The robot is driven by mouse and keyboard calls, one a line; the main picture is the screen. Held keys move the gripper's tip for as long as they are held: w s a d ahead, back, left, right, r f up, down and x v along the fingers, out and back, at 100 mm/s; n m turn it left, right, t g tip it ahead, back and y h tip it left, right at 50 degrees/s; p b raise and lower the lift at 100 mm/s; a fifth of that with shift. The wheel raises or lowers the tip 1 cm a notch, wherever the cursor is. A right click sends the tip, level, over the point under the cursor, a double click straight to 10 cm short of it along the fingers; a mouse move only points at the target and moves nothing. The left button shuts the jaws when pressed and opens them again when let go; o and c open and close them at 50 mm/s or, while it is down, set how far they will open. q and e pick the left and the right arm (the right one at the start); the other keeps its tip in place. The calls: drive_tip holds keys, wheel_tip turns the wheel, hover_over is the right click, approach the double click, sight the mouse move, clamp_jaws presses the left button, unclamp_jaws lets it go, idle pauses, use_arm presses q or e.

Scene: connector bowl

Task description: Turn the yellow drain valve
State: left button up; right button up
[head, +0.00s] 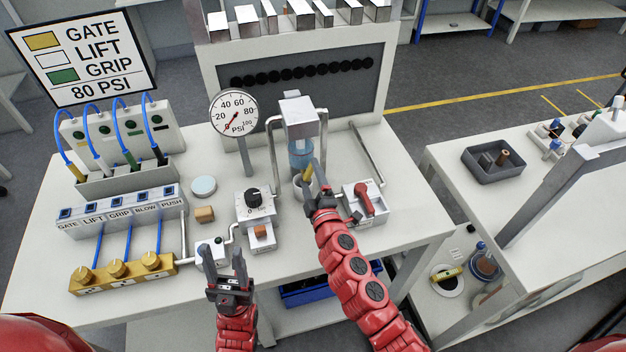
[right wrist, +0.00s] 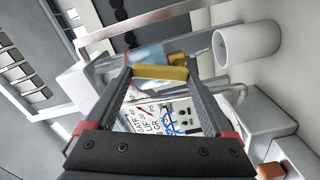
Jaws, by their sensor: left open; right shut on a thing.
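The yellow drain valve (head: 308,171) is a small yellow handle below the clear blue bowl (head: 300,153) of the filter unit at the table's middle. In the right wrist view the valve (right wrist: 160,73) is a yellow bar lying across between my fingertips. My right gripper (head: 309,178) is shut on it, and its fingers partly hide it in the head view. In the right wrist view my right gripper (right wrist: 160,80) has one finger at each end of the bar. My left gripper (head: 224,257) is open and empty above the table's front edge.
A pressure gauge (head: 234,112) stands left of the filter, its needle near the low end. A dial box (head: 255,203) and a red-handled valve (head: 365,199) flank my right gripper. Labelled buttons (head: 120,210) and a yellow manifold (head: 122,272) sit at left.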

drive_tip(key=shift+a+f+n, duration=0.1)
drive_tip(key=shift+a+n, duration=0.1)
drive_tip(key=shift+n, duration=0.6)
drive_tip(key=shift+s, duration=0.1)
drive_tip(key=o, duration=1.1)
drive_tip(key=b+v, duration=0.4)
drive_tip(key=v, duration=1.3)
drive_tip(key=shift+s+b, duration=0.2)
drive_tip(key=shift+b, duration=0.1)
drive_tip(key=shift+w, duration=0.1)
